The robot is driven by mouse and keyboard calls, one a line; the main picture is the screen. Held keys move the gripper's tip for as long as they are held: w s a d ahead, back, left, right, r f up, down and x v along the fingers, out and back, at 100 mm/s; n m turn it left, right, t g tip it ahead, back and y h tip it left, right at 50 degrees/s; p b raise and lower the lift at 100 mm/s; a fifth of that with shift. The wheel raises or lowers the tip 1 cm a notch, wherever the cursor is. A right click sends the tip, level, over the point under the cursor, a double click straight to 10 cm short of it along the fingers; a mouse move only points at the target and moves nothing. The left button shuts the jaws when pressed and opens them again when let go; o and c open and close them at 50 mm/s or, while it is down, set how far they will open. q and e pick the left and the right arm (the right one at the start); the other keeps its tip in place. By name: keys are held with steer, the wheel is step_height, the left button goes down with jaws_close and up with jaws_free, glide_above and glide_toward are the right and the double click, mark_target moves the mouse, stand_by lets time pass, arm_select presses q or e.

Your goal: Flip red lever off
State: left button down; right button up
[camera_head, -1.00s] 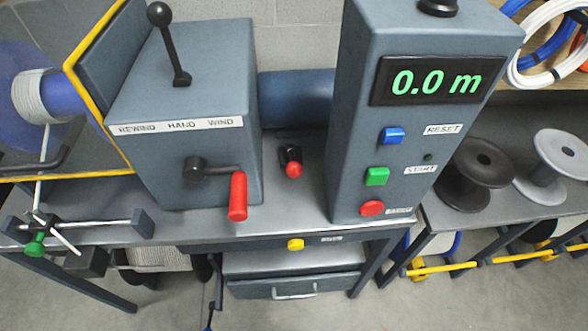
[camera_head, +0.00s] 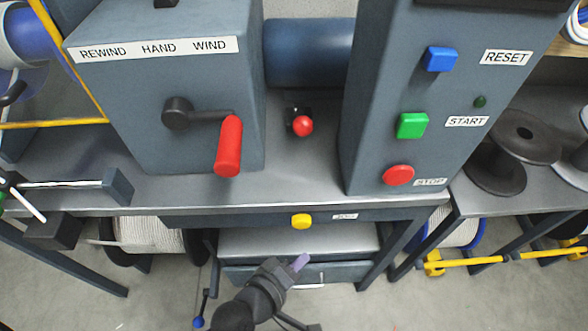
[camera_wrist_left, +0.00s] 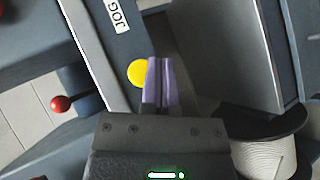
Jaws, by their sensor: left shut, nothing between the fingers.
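The red lever (camera_head: 302,126) has a round red knob on a short black mount. It is on the grey bench top between the hand-wind box and the console. The knob also shows at the left of the wrist view (camera_wrist_left: 61,104). My left gripper (camera_head: 301,262) comes in from the bottom of the head view, in front of the bench and below the lever. Its purple fingers (camera_wrist_left: 158,82) are closed together and hold nothing. In the wrist view they lie beside the yellow jog button, with the red knob farther left. My right gripper is not in view.
A red crank handle (camera_head: 229,147) sticks out from the hand-wind box left of the lever. The console has a green start button (camera_head: 411,125) and red stop button (camera_head: 398,175) on the right. A yellow jog button (camera_head: 301,221) is on the bench's front edge.

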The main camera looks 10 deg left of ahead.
arm_select(q)
steer(key=w+r+n+t+b, duration=0.25)
steer(key=r+n+t, duration=0.2)
steer(key=n, duration=0.25)
steer(key=n+t+y+b, duration=0.1)
steer(key=n+t+y, duration=0.4)
steer(key=n, duration=1.1)
glide_toward(301, 118)
steer(key=s+f+y, duration=0.1)
steer(key=s+f, duration=0.2)
steer(key=s, duration=0.1)
steer(key=shift+s+d+f+g, duration=0.1)
steer(key=shift+d+f+g, duration=0.15)
steer(key=shift+g, duration=0.2)
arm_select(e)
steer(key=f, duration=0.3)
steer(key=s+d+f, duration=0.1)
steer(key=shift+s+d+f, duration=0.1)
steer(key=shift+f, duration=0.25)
arm_select(q)
steer(key=w, duration=0.3)
steer(key=w+r, duration=0.1)
steer(key=w, duration=0.2)
steer(key=w+p, duration=0.1)
steer(key=w, duration=0.3)
steer(key=shift+r, duration=0.2)
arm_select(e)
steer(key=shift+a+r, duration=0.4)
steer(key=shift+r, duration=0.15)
